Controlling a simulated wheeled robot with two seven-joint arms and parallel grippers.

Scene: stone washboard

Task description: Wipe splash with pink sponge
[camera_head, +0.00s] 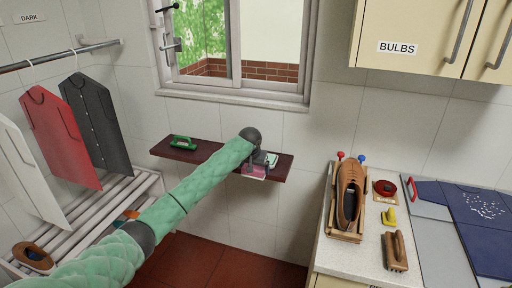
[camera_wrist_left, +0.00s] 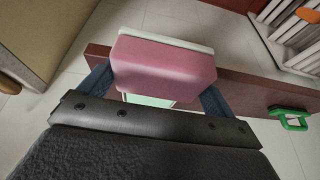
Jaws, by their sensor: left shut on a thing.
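The pink sponge (camera_wrist_left: 163,70) sits between the two fingers of my left gripper (camera_wrist_left: 158,88) in the left wrist view, with a pale edge behind it. In the head view the sponge (camera_head: 255,173) shows as a pink patch at the right part of the dark red wall shelf (camera_head: 283,168), partly hidden by my left gripper (camera_head: 262,162). The gripper is shut on it. I cannot tell whether the sponge still touches the shelf. A splash of white specks (camera_head: 486,206) lies on the blue panel at the far right. My right gripper is out of view.
Shirts hang at left.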

